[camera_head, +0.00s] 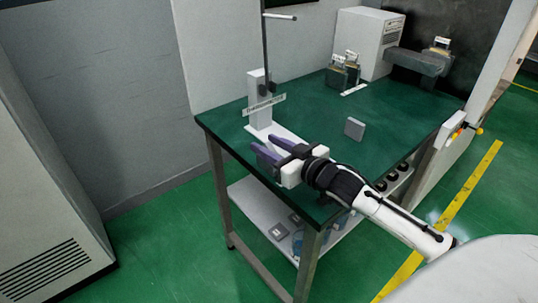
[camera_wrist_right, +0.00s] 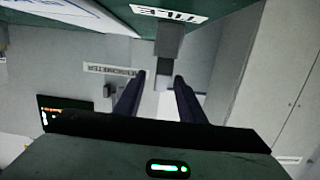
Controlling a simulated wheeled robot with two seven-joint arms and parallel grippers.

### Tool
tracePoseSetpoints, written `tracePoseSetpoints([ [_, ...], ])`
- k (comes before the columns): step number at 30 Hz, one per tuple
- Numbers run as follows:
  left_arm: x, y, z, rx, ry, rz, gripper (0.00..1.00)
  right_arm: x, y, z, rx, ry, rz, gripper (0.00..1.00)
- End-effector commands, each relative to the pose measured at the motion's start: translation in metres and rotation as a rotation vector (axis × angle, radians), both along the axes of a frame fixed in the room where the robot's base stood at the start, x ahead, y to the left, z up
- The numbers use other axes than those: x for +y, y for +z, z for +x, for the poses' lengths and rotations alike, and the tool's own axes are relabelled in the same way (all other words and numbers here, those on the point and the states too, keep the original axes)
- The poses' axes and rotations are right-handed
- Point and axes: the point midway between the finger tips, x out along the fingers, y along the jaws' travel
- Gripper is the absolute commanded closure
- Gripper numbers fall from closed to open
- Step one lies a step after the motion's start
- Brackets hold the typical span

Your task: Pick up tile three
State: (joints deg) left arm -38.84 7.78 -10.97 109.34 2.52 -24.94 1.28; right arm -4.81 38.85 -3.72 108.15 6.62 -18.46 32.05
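A grey square tile (camera_head: 354,128) stands on the green table, right of my right gripper and apart from it; I cannot read a number on it. Several grey tiles (camera_head: 279,231) lie on the white lower shelf. In the right wrist view my gripper (camera_wrist_right: 160,76) also shows spread fingers. A white label reading "TILE" (camera_wrist_right: 168,13) is at the top of that view, above a grey block (camera_wrist_right: 168,45) that I cannot identify. My left gripper is not in view.
A white stand (camera_head: 259,98) with a tall pole and a sign is close beyond my right gripper. Small devices (camera_head: 343,72), a white cabinet (camera_head: 368,43) and a dark grey apparatus (camera_head: 418,62) stand at the back. The table's middle (camera_head: 315,108) is clear.

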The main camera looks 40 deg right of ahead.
Motion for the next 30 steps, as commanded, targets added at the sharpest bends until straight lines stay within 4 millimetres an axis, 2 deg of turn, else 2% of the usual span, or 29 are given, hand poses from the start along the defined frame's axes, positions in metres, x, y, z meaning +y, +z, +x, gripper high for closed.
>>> tracePoseSetpoints([
  [5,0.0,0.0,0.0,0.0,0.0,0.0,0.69,0.0,0.0,0.0,0.0,0.0,0.0,0.66],
  [11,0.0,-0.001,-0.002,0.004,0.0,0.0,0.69,0.0,0.0,0.0,0.0,0.001,0.0,0.99],
  [22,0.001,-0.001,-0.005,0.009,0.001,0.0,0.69,0.0,0.007,0.0,-0.004,0.001,-0.002,1.0],
  [26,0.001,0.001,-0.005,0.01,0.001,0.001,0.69,0.001,0.028,0.0,-0.006,0.003,-0.002,1.0],
  [30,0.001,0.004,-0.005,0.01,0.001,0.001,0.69,0.0,0.058,0.0,-0.007,0.003,-0.004,1.0],
])
